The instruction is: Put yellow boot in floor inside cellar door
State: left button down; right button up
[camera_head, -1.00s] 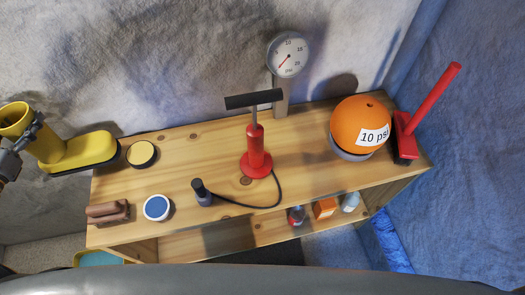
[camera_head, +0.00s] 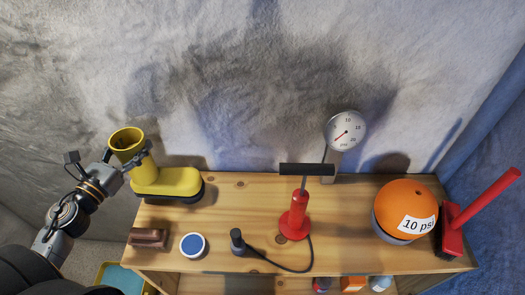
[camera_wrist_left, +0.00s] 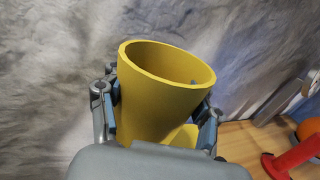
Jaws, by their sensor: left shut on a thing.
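The yellow boot (camera_head: 168,181) has a dark sole and an upright, open-topped shaft. It shows over the left end of the wooden bench in the head view; whether its sole touches the wood I cannot tell. My left gripper (camera_head: 132,156) is shut on the boot's shaft, with a finger on either side. In the left wrist view the shaft (camera_wrist_left: 160,95) stands between the fingers, and most of the foot part is hidden below it. I cannot make out a cellar door in these views. My right gripper is not in view.
The bench (camera_head: 240,192) holds a brown brush (camera_head: 148,237), a blue-topped tin (camera_head: 192,245), a red pump (camera_head: 295,220), a gauge (camera_head: 345,130), an orange ball (camera_head: 405,208) and a red-handled tool (camera_head: 485,205). A yellow-rimmed tray (camera_head: 122,280) sits low at left.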

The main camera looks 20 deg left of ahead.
pick_arm(q)
jog(key=w+d+f, duration=0.1)
jog(key=w+d, duration=0.2)
jog(key=d, duration=0.7)
jog(key=w+d+f, duration=0.1)
jog(key=w+d, duration=0.2)
jog(key=d, duration=0.7)
jog(key=w+d+f, duration=0.1)
jog(key=w+d, duration=0.2)
jog(key=d, duration=0.8)
jog(key=shift+p, duration=0.3)
jog(key=shift+d+f, duration=0.1)
jog(key=c, duration=0.7)
grip_release()
jog(key=shift+f, duration=0.25)
jog(key=o, duration=0.4)
